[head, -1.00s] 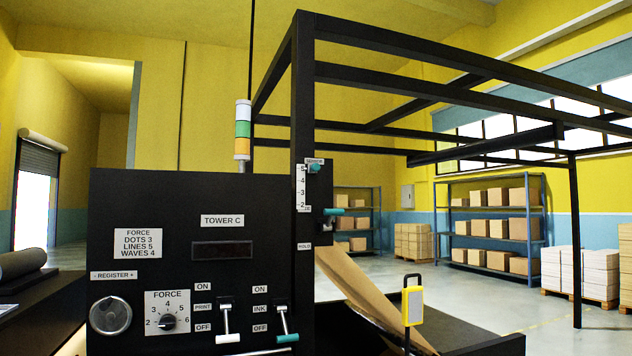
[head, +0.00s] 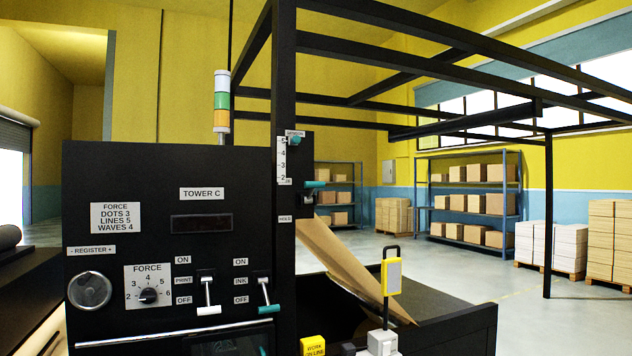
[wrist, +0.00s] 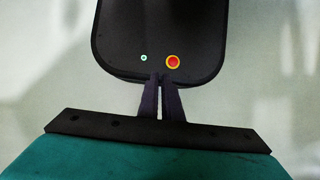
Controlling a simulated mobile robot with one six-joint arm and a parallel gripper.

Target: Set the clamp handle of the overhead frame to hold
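The clamp handle (head: 315,184), a short teal-ended lever, sits on the upright post of the black overhead frame (head: 284,90) in the head view. It points right, roughly level. A small HOLD label (head: 285,218) is on the post below and left of it. Another teal-ended part (head: 297,133) is above it, beside a numbered scale (head: 282,160). In the wrist view my gripper (wrist: 159,78) has its two dark fingers together at the tips, with nothing seen between them. My gripper is not recognisable in the head view, so its distance from the handle cannot be told.
The black TOWER C panel (head: 150,225) with dial and switches stands left of the post. A brown sheet (head: 345,262) slopes down at right, behind a yellow tag (head: 391,276). Shelves (head: 468,195) and pallets stand far back, with open floor before them.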

